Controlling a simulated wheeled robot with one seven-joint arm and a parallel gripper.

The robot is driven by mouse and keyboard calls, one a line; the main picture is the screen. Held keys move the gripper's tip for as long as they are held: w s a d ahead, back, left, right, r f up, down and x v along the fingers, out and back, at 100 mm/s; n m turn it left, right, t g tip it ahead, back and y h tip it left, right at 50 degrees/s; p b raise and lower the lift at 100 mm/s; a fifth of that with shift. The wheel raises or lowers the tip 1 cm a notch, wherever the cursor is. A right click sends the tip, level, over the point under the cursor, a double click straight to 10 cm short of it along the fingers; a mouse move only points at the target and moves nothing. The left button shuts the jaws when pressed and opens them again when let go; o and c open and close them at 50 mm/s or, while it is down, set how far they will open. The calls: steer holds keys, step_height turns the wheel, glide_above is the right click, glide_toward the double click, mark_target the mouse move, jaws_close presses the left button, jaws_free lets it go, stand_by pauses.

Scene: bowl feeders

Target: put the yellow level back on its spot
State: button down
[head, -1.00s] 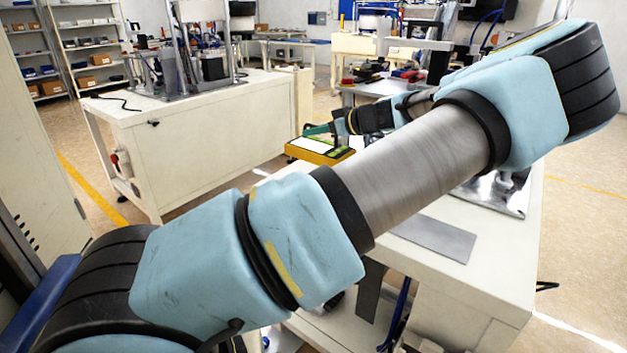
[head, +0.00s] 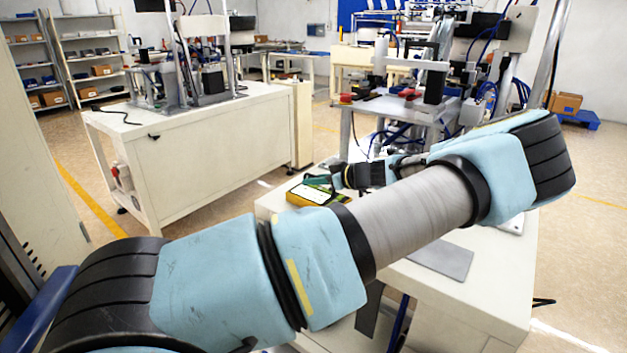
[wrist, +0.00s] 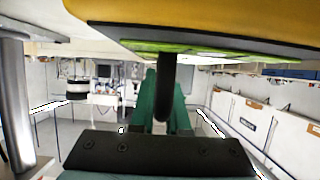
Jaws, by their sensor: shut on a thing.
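The yellow level (head: 297,199), a flat yellow block with a white and green face, is at the far left end of the white table in the head view. My gripper (head: 322,182) is shut on it there. In the wrist view the yellow level (wrist: 220,18) fills the top edge, with a dark post running down from it between the teal fingers of my gripper (wrist: 166,88). I cannot tell whether the level touches the tabletop. No marked spot for it can be made out; my arm hides part of the table.
The white table (head: 490,285) carries a grey flat plate (head: 442,258) and a shiny metal base near its right side. Behind stands a machine frame (head: 440,75) with blue hoses. A second white bench (head: 215,155) stands left, with open floor between.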

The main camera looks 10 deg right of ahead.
steer(key=shift+f, duration=0.1)
steer(key=c, duration=0.9)
jaws_free()
steer(key=shift+r, duration=0.25)
steer(key=b+v, duration=0.2)
steer(key=v, duration=1)
steer(key=shift+f+b, duration=0.15)
steer(key=shift+b, duration=0.2)
